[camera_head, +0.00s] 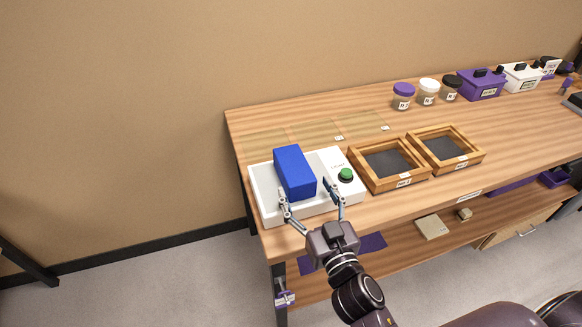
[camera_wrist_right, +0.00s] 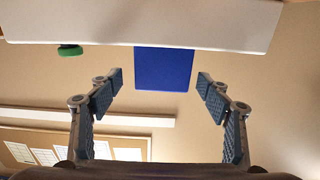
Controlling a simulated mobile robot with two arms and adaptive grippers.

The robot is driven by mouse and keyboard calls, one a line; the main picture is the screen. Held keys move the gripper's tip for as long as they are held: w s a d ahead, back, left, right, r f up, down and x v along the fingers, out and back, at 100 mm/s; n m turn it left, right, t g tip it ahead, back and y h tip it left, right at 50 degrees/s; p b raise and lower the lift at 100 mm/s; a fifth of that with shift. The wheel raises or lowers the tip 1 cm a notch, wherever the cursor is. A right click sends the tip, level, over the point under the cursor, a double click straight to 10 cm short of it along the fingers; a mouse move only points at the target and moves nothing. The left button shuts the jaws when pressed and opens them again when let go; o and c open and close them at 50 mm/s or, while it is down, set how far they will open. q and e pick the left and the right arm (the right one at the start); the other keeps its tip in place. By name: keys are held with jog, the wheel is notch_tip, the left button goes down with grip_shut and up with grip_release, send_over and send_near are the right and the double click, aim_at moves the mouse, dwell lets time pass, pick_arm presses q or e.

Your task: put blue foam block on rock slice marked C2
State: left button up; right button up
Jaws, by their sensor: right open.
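The blue foam block (camera_head: 293,172) stands on a white device (camera_head: 265,206) with a green button (camera_head: 345,174), at the table's left front. My right gripper (camera_head: 307,196) is open at the block's near side, with one finger towards each side. In the right wrist view the blue block (camera_wrist_right: 163,70) lies between the spread fingers (camera_wrist_right: 160,80), just past their tips, with gaps on both sides. A rock slice marked C2 cannot be made out. Flat tan patches (camera_head: 314,130) behind the device have small labels too small to read. My left gripper is not in view.
Two wooden frames with dark insides (camera_head: 357,171) (camera_head: 413,141) stand right of the device. Labelled jars (camera_head: 428,93), a purple box (camera_head: 481,85) and a white box (camera_head: 521,77) stand at the back right. A pale slab (camera_head: 432,227) lies on the lower shelf.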

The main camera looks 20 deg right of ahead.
aim_at(294, 168)
jog(key=shift+w, duration=0.4)
jog(key=shift+w+r, duration=0.1)
jog(key=shift+w, duration=0.25)
jog(key=shift+w+p, duration=0.35)
jog(key=shift+w, duration=0.35)
jog(key=w, duration=0.3)
jog(key=w+p, duration=0.1)
jog(key=shift+w+a, duration=0.25)
jog(key=shift+a, duration=0.05)
jog(key=shift+w, duration=0.35)
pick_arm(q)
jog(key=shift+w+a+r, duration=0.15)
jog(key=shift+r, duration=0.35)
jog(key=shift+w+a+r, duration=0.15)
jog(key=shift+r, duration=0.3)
